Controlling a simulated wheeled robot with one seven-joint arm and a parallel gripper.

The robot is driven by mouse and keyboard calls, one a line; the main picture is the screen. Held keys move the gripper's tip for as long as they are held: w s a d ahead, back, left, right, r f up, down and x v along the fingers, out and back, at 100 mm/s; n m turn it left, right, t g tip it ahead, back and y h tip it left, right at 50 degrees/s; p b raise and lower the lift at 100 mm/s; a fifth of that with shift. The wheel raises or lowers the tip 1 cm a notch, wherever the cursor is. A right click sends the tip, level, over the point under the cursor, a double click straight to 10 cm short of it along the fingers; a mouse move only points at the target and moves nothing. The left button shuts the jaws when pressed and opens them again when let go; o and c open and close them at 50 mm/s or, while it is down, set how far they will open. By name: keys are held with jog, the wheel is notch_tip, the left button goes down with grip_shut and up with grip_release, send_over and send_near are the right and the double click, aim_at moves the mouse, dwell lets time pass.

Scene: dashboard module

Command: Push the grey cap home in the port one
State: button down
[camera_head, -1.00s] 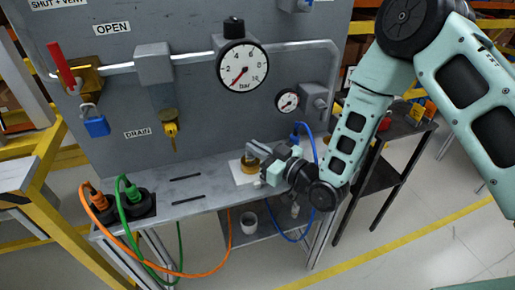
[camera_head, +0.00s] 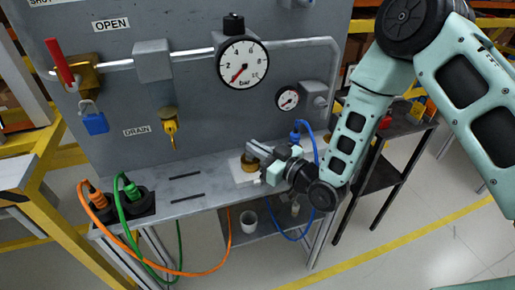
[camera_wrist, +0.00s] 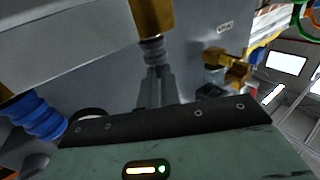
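My gripper (camera_head: 256,149) is low over the bench, at a brass port (camera_head: 249,163) on a white block. In the wrist view the two grey fingers (camera_wrist: 157,78) are close together and reach towards the brass fitting (camera_wrist: 153,16). A grey ribbed piece, which looks like the grey cap (camera_wrist: 153,50), sits at the fingertips, between them and the brass. It appears to be gripped and in line with the brass, touching or very near it. How deep it sits cannot be told. In the head view the cap is too small and covered to make out.
A blue hose (camera_head: 296,136) stands right of my gripper; its ribbed blue end shows in the wrist view (camera_wrist: 38,117). The grey panel (camera_head: 200,130) with gauges rises behind. Orange and green cables (camera_head: 130,190) plug in at the left.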

jog(key=c, duration=1.5)
grip_release()
jog(key=shift+c, duration=0.2)
jog(key=p+v, duration=0.3)
jog(key=v, duration=1.4)
jog(key=shift+d, duration=0.2)
jog(key=shift+s+r, duration=0.1)
jog(key=shift+s, duration=0.05)
